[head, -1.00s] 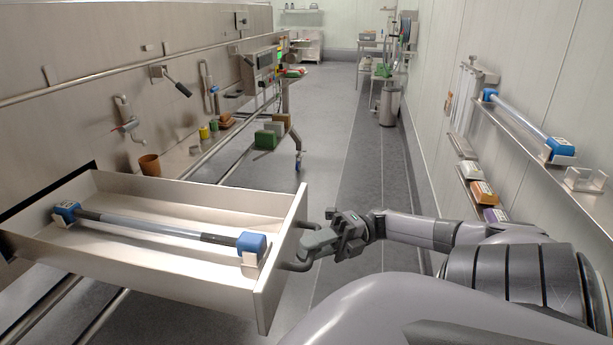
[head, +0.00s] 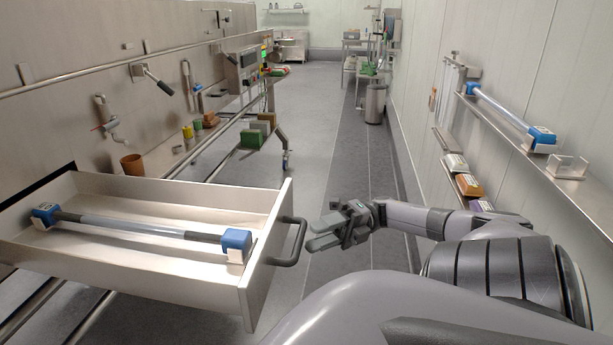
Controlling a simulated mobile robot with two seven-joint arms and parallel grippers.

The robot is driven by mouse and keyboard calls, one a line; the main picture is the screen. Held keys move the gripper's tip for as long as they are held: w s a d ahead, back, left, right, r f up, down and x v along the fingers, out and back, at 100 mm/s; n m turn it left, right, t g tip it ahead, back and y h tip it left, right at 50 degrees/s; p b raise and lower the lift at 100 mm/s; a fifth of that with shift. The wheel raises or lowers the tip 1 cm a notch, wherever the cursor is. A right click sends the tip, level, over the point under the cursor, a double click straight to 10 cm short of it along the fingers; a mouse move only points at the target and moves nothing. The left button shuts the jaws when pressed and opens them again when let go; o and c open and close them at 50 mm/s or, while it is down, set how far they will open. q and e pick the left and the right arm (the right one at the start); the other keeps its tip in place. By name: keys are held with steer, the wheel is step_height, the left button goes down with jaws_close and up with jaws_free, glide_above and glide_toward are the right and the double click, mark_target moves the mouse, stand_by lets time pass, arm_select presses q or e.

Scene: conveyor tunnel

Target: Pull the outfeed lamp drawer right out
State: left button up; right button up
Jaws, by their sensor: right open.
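The lamp drawer (head: 150,286) is a pale metal tray standing far out of the slot in the steel housing on the left. A lamp tube with blue end caps (head: 140,228) lies in it, resting on small holders. The drawer's dark bar handle (head: 291,245) is on its right-hand front panel. My right gripper (head: 312,234) is open and empty, just right of the handle and apart from it, with its fingers pointing left toward it. My left gripper is not in view.
A second blue-capped tube (head: 505,113) rests on a wall shelf (head: 560,172) at the right, above several coloured boxes. A brown cup (head: 132,164) stands on the housing ledge. A bin (head: 375,104) stands farther back. The aisle floor (head: 310,160) is clear.

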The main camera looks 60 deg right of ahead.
steer(key=shift+b+v, duration=0.3)
steer(key=shift+v, duration=0.9)
